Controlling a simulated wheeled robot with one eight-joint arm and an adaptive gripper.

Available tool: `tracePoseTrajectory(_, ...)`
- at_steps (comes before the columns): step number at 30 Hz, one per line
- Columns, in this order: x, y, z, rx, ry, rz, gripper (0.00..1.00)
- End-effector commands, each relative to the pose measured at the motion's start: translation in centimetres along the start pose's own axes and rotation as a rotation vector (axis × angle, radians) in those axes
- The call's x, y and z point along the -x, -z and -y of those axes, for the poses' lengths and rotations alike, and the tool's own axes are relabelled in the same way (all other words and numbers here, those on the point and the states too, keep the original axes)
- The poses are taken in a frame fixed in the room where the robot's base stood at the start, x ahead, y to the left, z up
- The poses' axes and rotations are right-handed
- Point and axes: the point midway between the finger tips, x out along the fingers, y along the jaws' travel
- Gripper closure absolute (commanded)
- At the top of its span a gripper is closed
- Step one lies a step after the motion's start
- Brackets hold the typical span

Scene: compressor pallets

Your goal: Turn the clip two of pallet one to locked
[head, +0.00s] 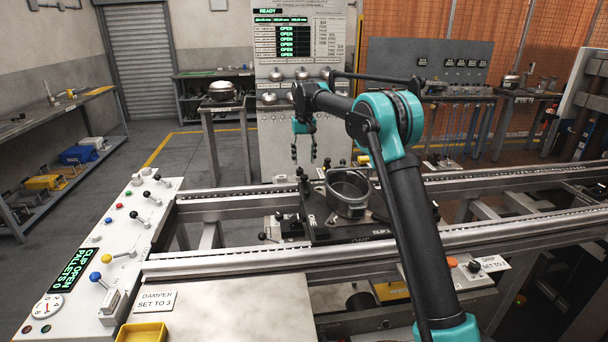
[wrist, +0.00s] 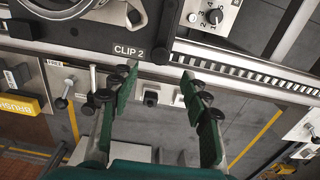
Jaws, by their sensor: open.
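Pallet one (head: 318,232) is a dark plate marked ONE on the rails, with a grey metal housing (head: 348,190) on it. In the wrist view, a pallet edge (wrist: 90,45) carries the label CLIP 2 (wrist: 129,51). My gripper (head: 304,155) hangs above the pallet's far side, fingers apart and empty. In the wrist view my gripper (wrist: 158,88) has its green fingers spread below the label, touching nothing visible.
A control panel (head: 105,235) with coloured levers and a display reading CLIP OPEN stands at left. A tall board (head: 300,45) shows several OPEN rows. Black-knobbed levers stand around the pallet. In the wrist view, a numbered dial (wrist: 214,16) and a yellow block (wrist: 22,112) are nearby.

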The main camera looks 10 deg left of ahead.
Motion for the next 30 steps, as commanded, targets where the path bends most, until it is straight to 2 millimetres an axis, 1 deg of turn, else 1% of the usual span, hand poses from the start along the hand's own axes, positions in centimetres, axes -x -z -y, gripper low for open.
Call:
tracePoseTrajectory(1, -1.1, 0.0, 0.0, 0.0, 0.0, 0.0, 0.53)
tracePoseTrajectory(6, -4.1, 0.0, 0.0, 0.0, 0.0, 0.0, 0.53)
tracePoseTrajectory(9, -5.5, 0.0, 0.0, 0.0, 0.0, 0.0, 0.53)
tracePoseTrajectory(12, -6.4, 0.0, 0.0, 0.0, 0.0, 0.0, 0.53)
tracePoseTrajectory(16, -7.0, 0.0, 0.0, 0.0, 0.0, 0.0, 0.53)
tracePoseTrajectory(24, -7.1, 0.0, 0.0, 0.0, 0.0, 0.0, 0.53)
tracePoseTrajectory(25, -7.1, 0.0, 0.0, 0.0, 0.0, 0.0, 0.54)
tracePoseTrajectory(26, -7.1, 0.0, 0.0, 0.0, 0.0, 0.0, 0.58)
tracePoseTrajectory(30, -7.1, 0.0, 0.0, 0.0, 0.0, 0.0, 0.75)
